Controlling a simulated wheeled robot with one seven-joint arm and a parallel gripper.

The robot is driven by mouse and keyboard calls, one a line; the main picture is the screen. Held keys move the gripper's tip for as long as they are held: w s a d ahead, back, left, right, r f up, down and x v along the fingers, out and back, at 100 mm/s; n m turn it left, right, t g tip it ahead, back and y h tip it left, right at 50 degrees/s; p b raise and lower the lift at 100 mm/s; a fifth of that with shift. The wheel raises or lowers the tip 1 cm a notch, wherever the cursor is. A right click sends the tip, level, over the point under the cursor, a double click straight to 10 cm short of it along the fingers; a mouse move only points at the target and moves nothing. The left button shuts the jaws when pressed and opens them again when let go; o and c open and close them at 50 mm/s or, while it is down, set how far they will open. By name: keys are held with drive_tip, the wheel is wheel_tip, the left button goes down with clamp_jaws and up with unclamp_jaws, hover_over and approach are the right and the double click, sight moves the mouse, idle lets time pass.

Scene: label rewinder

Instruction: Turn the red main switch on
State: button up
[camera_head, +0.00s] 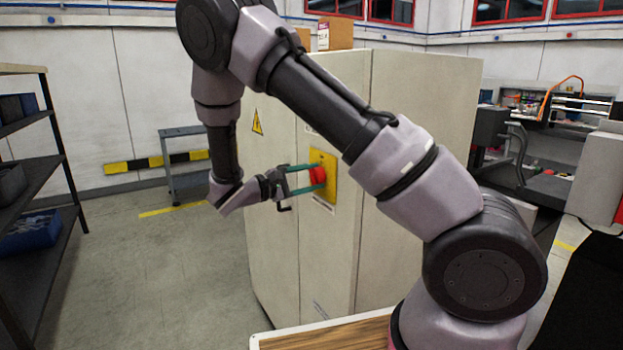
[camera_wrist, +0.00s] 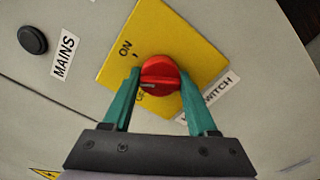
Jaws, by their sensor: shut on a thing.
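The red main switch (camera_head: 318,175) is a round knob on a yellow plate (camera_head: 329,165) on the front of a pale cabinet (camera_head: 375,250). In the wrist view the red knob (camera_wrist: 159,74) sits between the teal fingers of my gripper (camera_wrist: 160,88). My gripper (camera_head: 304,180) is shut on the knob from the front. On the yellow plate (camera_wrist: 200,65) the word ON shows at upper left. An OFF label is partly hidden below the knob. A pale mark on the knob lies toward its lower left; its exact setting is hard to tell.
A black round button (camera_wrist: 32,39) beside a MAINS label (camera_wrist: 67,53) is on the cabinet. A dark shelf (camera_head: 45,180) stands at left, a small grey stand (camera_head: 182,131) behind. A wooden tabletop (camera_head: 330,338) is in front. The floor at left is clear.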

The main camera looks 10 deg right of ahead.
drive_tip(key=m, duration=0.6)
idle(0.6)
drive_tip(key=o, duration=1.4)
drive_tip(key=v, duration=1)
drive_tip(key=shift+s+a, duration=0.15)
drive_tip(key=shift+a, duration=0.25)
